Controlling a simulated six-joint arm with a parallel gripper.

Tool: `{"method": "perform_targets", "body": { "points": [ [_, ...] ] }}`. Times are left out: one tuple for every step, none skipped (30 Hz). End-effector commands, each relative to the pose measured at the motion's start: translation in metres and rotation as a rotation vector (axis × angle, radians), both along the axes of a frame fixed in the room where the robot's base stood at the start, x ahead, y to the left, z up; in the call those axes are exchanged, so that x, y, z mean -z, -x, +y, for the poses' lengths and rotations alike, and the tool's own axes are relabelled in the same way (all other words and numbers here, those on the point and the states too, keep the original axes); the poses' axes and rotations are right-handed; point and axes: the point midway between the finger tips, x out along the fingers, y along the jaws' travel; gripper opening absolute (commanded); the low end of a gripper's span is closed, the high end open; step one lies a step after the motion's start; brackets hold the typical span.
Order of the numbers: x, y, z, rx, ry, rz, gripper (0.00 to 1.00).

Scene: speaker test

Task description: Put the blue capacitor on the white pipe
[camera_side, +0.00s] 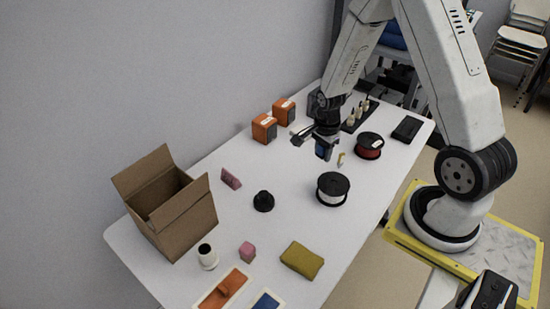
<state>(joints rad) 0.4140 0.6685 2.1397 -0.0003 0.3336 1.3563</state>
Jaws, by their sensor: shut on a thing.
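My gripper (322,146) is over the back half of the white table, fingers pointing down. It is shut on the blue capacitor (323,152), a small dark blue piece showing low between the fingers. The capacitor appears held above the table; the fingers hide part of it. A short white upright cylinder with a dark top (208,260), which looks like the white pipe, stands at the front left of the table, beside the cardboard box. My gripper is well apart from it, farther back and to the right.
An open cardboard box (180,222) stands at the left. Bare table (290,222) lies mid-front.

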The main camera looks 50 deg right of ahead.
Motion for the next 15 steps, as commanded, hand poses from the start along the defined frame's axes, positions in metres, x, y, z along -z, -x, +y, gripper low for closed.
{"method": "perform_targets", "body": {
  "points": [
    [-0.001, -0.001, 0.003, -0.007, 0.0, 0.0, 0.0],
    [-0.001, -0.002, 0.004, -0.013, 0.0, 0.0, 0.0],
    [-0.002, -0.003, 0.007, -0.022, 0.0, 0.0, 0.0],
    [-0.003, -0.004, 0.01, -0.03, 0.0, -0.001, 0.0],
    [-0.004, -0.005, 0.013, -0.038, 0.0, -0.001, 0.0],
    [-0.005, -0.007, 0.018, -0.053, 0.0, -0.001, 0.0],
    [-0.006, -0.008, 0.022, -0.065, 0.0, -0.001, 0.0],
    [-0.007, -0.01, 0.027, -0.078, 0.0, -0.001, 0.0],
    [-0.009, -0.012, 0.034, -0.097, 0.0, -0.001, 0.0],
    [-0.011, -0.013, 0.04, -0.113, 0.0, -0.001, 0.0],
    [-0.012, -0.014, 0.046, -0.13, 0.0, 0.0, 0.0],
    [-0.014, -0.016, 0.054, -0.154, 0.0, 0.0, 0.0],
    [-0.016, -0.018, 0.061, -0.172, 0.0, -0.001, 0.0],
    [-0.018, -0.019, 0.068, -0.192, 0.0, -0.002, 0.0],
    [-0.021, -0.021, 0.077, -0.218, 0.0, -0.002, 0.0]
  ]
}}
